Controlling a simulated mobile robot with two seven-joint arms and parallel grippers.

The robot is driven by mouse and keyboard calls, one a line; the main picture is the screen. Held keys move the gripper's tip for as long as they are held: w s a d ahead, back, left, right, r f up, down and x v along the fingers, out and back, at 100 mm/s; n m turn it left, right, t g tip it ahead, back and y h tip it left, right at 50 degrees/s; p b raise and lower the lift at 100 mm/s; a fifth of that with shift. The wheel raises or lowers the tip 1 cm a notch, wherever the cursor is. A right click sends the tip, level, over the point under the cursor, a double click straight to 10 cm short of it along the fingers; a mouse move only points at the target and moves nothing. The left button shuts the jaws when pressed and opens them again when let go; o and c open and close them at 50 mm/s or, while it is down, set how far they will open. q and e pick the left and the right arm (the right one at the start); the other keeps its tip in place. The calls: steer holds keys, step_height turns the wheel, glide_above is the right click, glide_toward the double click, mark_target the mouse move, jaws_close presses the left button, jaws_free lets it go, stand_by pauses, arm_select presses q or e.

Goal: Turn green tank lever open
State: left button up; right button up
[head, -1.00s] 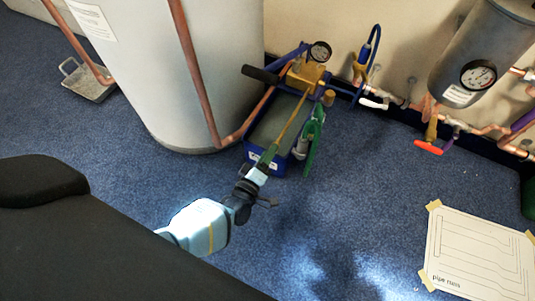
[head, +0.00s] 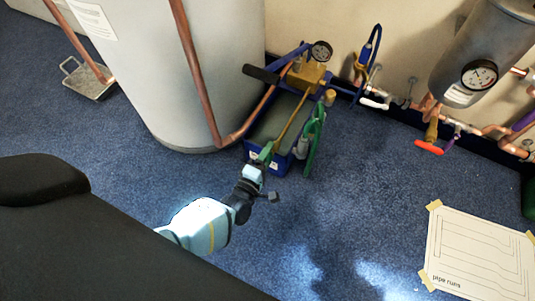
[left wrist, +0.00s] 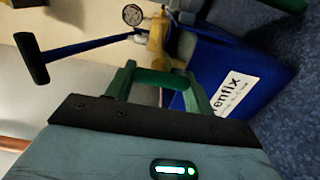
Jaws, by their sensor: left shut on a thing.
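A blue test pump tank (head: 284,165) stands on the carpet beside a large grey cylinder, with a brass block (head: 306,74) and a gauge on top. A yellow rod (head: 290,118) slopes from the block down toward my left gripper (head: 266,153). In the left wrist view my left gripper (left wrist: 158,85) has its two green fingers either side of a green bar, which looks like the green lever (left wrist: 158,78), in front of the tank (left wrist: 225,65). It is shut on it. The grip is small in the head view, and the lever's end is partly hidden. My right gripper is not in view.
A black pump handle (head: 261,74) sticks out left of the block. A green coil (head: 314,138) hangs at the tank's right side. Copper pipes with a red lever (head: 428,147) run along the wall. A paper sheet (head: 478,250) lies on the carpet at right; the carpet between is clear.

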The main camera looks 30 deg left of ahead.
arm_select(q)
steer(key=o, duration=0.7)
steer(key=shift+o, duration=1.4)
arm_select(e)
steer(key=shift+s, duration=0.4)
arm_select(q)
steer(key=s+p, duration=0.3)
steer(key=s, duration=0.5)
steer(key=shift+a, duration=0.15)
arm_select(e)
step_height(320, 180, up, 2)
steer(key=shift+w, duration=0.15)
